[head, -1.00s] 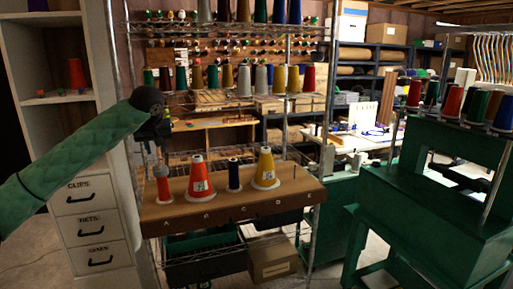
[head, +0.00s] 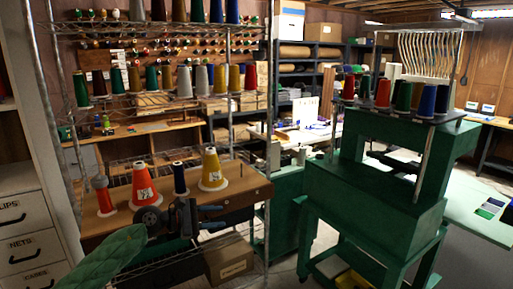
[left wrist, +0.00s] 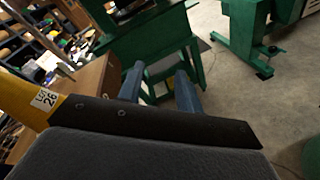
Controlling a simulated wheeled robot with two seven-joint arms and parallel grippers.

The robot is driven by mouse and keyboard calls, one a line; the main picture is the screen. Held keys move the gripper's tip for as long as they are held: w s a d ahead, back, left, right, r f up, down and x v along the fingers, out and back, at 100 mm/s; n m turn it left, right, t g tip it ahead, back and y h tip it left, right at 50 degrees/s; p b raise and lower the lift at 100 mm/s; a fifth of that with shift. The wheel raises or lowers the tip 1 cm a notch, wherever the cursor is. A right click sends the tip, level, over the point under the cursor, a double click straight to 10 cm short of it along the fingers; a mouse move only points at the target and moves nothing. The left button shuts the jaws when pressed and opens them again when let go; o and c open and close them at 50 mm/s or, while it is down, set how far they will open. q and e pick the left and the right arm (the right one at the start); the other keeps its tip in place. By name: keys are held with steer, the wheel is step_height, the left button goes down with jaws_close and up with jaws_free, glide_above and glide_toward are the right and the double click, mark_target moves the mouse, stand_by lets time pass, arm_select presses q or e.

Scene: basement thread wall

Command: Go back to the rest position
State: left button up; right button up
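My left gripper (head: 212,217) is in front of the brown wooden board (head: 251,187), low in the head view, with its arm coming in from the lower left. In the left wrist view its two blue fingers (left wrist: 160,88) stand apart with nothing between them. On the board stand a small red cone (head: 103,197), an orange-red cone (head: 144,187), a navy spool (head: 179,180) and a yellow cone (head: 211,170). The yellow cone also shows at the left edge of the left wrist view (left wrist: 18,100). My right gripper is not in view.
A wire rack (head: 270,120) with rows of thread cones rises behind the board. A green machine stand (head: 375,180) with cones on top is at the right. A drawer cabinet (head: 25,230) stands at the left. Some concrete floor (head: 285,268) is open between rack and stand.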

arm_select(q)
steer(key=s+a+f+m+t+y, duration=0.25)
steer(key=s+f+m+y, duration=0.2)
steer(key=f+m, duration=0.55)
steer(key=s+a+f+m+t+y, duration=0.25)
steer(key=f+m+t+y, duration=0.2)
steer(key=f+m, duration=0.55)
steer(key=s+a+f+m+t+y, duration=0.2)
steer(key=s+f+m+y, duration=0.25)
steer(key=f+m, duration=0.55)
steer(key=s+f+n+g+y, duration=0.2)
steer(key=s+f+n+g, duration=0.45)
steer(key=s+f, duration=0.8)
steer(key=s+d+f+n+g+h, duration=0.1)
steer(key=s+d+f+n+g, duration=0.1)
steer(key=s, duration=0.8)
steer(key=s+d+f+n+g, duration=0.2)
steer(key=s+f+n+g, duration=0.2)
steer(key=s+f, duration=0.3)
steer(key=s+g, duration=0.1)
steer(key=s, duration=0.2)
steer(key=shift+s+f+h, duration=0.3)
steer(key=shift+h, duration=0.05)
steer(key=shift+a+n, duration=0.1)
steer(key=shift+n, duration=0.15)
